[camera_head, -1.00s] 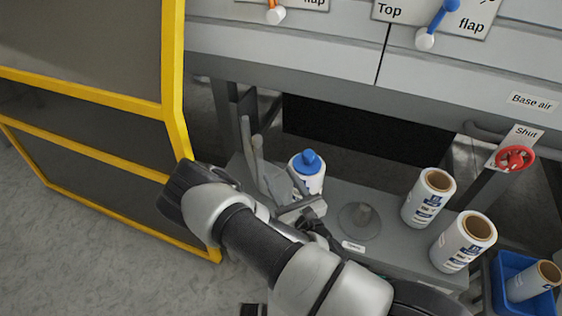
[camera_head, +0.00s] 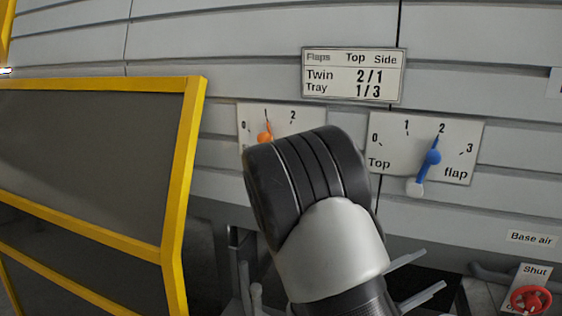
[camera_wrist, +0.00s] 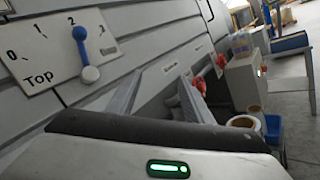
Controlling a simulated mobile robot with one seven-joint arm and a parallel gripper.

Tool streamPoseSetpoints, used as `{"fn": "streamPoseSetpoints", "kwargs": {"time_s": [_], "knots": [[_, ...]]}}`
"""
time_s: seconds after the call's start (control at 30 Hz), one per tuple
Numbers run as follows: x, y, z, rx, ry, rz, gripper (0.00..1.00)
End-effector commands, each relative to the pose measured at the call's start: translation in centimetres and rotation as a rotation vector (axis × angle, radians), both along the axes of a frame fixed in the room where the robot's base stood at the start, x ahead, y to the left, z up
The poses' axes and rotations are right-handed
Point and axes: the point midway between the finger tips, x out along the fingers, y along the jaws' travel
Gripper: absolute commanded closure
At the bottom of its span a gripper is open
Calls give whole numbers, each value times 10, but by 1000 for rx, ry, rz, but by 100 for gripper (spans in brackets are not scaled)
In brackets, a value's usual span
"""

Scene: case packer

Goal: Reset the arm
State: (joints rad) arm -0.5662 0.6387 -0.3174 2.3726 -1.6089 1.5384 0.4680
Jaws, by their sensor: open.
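My gripper (camera_head: 434,269) is raised in front of the grey machine panel, its two grey fingers pointing right. In the wrist view the fingers (camera_wrist: 160,88) stand apart with nothing seen between them. My arm rises through the middle of the head view and hides part of the orange-knob dial. The blue top-flap knob (camera_head: 433,158) points at 2; it also shows in the wrist view (camera_wrist: 81,46). The orange knob (camera_head: 265,133) is partly covered, and its pointer reaches up between 0 and 2.
A yellow-framed dark guard (camera_head: 178,200) stands at left. A flap settings plate (camera_head: 353,76) is above the dials. A red valve handle (camera_head: 530,299) is at lower right. The wrist view shows a roll (camera_wrist: 243,122), a blue bin (camera_wrist: 272,130) and open floor at right.

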Motion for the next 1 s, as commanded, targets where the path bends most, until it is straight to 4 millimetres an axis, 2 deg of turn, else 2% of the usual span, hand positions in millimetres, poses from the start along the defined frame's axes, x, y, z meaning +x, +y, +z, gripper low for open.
{"fn": "streamPoseSetpoints", "kwargs": {"time_s": [0.03, 0.1, 0.2, 0.33, 0.43, 0.53, 0.67, 0.8, 1.0], "knots": [[-20, -14, 6, 89, -35, -92, 53], [-49, -26, 7, 217, -74, -214, 53], [-88, -33, 3, 413, -132, -367, 53], [-129, -24, -6, 683, -220, -524, 53], [-151, -5, -11, 900, -300, -610, 53], [-163, 21, -12, 1120, -388, -662, 53], [-167, 60, -1, 1405, -519, -679, 53], [-161, 100, 24, 1681, -667, -635, 53], [-152, 136, 61, 1923, -817, -541, 53]]}}
